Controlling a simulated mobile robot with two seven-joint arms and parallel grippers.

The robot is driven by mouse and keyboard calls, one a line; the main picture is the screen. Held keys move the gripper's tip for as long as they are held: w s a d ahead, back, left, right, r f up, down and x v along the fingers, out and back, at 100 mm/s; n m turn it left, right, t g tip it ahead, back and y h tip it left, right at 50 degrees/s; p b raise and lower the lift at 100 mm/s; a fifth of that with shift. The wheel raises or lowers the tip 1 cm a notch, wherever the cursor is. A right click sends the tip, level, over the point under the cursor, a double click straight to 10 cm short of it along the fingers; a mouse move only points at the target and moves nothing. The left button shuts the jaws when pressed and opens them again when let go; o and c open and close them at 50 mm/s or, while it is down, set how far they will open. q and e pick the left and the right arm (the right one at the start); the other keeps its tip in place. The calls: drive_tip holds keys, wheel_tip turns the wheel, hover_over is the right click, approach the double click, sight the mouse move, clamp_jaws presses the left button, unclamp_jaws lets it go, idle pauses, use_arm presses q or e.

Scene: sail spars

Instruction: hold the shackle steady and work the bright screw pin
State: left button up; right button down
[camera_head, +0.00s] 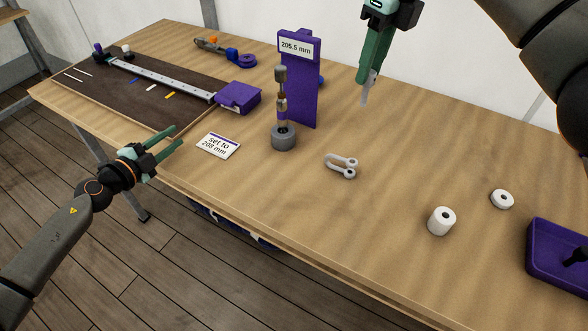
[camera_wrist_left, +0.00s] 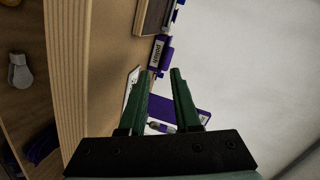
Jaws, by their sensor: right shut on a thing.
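The grey shackle (camera_head: 342,165) lies flat on the wooden table in the head view, its two eyes toward the right. My right gripper (camera_head: 368,80) is above the table, behind and right of the shackle and apart from it. It is shut on a slim pale metal piece (camera_head: 366,94) pointing down, which looks like the bright screw pin; the fingers hide part of it. My left gripper (camera_head: 178,139) is open and empty by the table's front edge, left of the shackle. Its spread green fingers also show in the left wrist view (camera_wrist_left: 161,82).
A purple stand (camera_head: 302,85) reading 205.5 mm and a turnbuckle in a grey base (camera_head: 284,138) stand left of the shackle. A "set to 208 mm" card (camera_head: 218,146) lies near the front edge. A white cylinder (camera_head: 441,222), white ring (camera_head: 502,199) and purple tray (camera_head: 556,284) are right.

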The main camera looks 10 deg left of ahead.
sight(339, 159)
use_arm(q)
drive_tip(key=d+m+h, duration=0.1)
drive_tip(key=d, duration=0.4)
drive_tip(key=d+r+m+g+h, duration=0.1)
drive_tip(key=d+m+h, duration=0.1)
drive_tip(key=d, duration=0.4)
drive_tip(key=w+d+m+h, duration=0.1)
drive_tip(key=d+m+h, duration=0.1)
drive_tip(key=d, duration=0.4)
drive_tip(key=shift+w+r+g, duration=0.1)
drive_tip(key=shift+r+g, duration=0.15)
drive_tip(key=shift+g, duration=0.05)
drive_tip(key=s+d+m+g+h, duration=0.1)
drive_tip(key=d, duration=0.3)
drive_tip(key=s+d+m+g+h, duration=0.1)
drive_tip(key=s+d+m, duration=0.1)
drive_tip(key=d, duration=0.3)
drive_tip(key=s+d+m+g+h, duration=0.1)
drive_tip(key=s+d+m+h, duration=0.1)
drive_tip(key=d, duration=0.3)
drive_tip(key=shift+f+g, duration=0.3)
drive_tip(key=shift+g, duration=0.1)
drive_tip(key=shift+m, duration=0.3)
drive_tip(key=x, duration=1.2)
drive_tip(key=shift+s, duration=0.1)
drive_tip(key=shift+c, duration=0.3)
clamp_jaws()
drive_tip(key=shift+f, duration=0.1)
